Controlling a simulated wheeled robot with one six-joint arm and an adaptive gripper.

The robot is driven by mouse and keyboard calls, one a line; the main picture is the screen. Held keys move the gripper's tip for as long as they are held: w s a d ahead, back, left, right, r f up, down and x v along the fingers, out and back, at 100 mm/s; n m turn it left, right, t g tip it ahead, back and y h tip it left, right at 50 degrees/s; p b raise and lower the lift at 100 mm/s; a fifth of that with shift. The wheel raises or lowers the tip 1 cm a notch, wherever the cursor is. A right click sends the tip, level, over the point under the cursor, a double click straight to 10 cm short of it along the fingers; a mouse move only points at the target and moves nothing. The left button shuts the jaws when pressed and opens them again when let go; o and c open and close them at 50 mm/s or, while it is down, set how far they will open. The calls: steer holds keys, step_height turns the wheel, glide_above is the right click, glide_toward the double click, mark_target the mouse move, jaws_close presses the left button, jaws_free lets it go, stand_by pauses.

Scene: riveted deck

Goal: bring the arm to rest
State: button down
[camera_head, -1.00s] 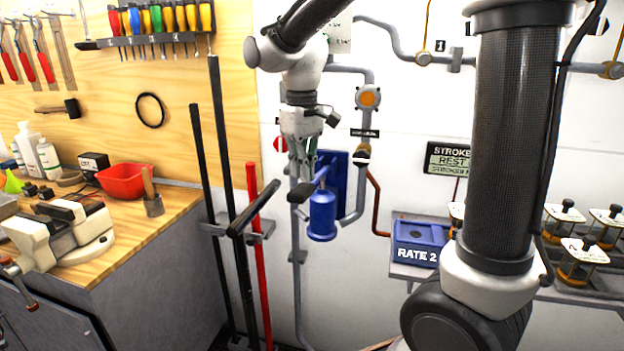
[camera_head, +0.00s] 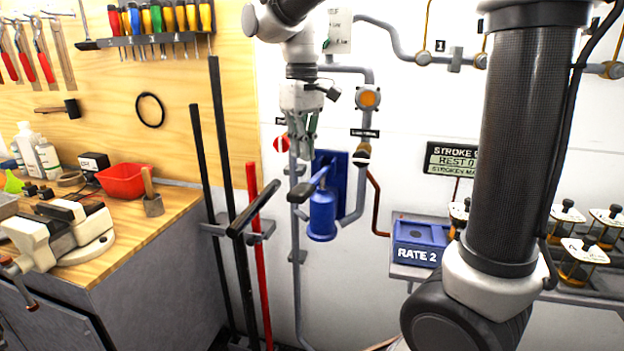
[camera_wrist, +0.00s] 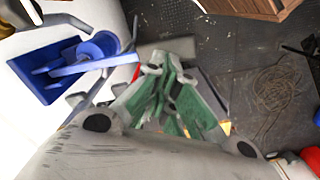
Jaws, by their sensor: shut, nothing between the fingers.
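My gripper (camera_head: 303,152) hangs pointing down in front of the white wall, above and a little left of the blue hand pump (camera_head: 322,214). In the wrist view my gripper (camera_wrist: 172,115) shows green fingers closed together with nothing between them. The pump also shows in the wrist view (camera_wrist: 98,48), to the left of the fingers. Its lever (camera_head: 314,182) slants down to the left and ends in a dark grip below my fingertips. I cannot tell for sure whether the fingers are clear of the lever, but a gap shows in the head view.
Tall black and red bars (camera_head: 262,270) stand left of the pump. A grey pipe (camera_head: 357,200) runs behind it on the right. A workbench (camera_head: 150,225) with a red bin (camera_head: 125,181) is at left. A shelf with a blue "RATE 2" box (camera_head: 420,240) is at right.

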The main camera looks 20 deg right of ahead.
steer(key=shift+r, duration=0.25)
steer(key=shift+w+a+f, duration=0.1)
steer(key=shift+w+f, duration=0.05)
steer(key=shift+w, duration=0.05)
steer(key=s+d+f+m+t, duration=0.1)
steer(key=s+d+m+t, duration=0.1)
steer(key=s+d, duration=0.5)
steer(key=s+d+f+m+t, duration=0.2)
steer(key=s+d, duration=0.6)
steer(key=s, duration=0.4)
steer(key=shift+s+f+m, duration=0.2)
steer(key=shift+f+m, duration=0.1)
steer(key=shift+m, duration=0.1)
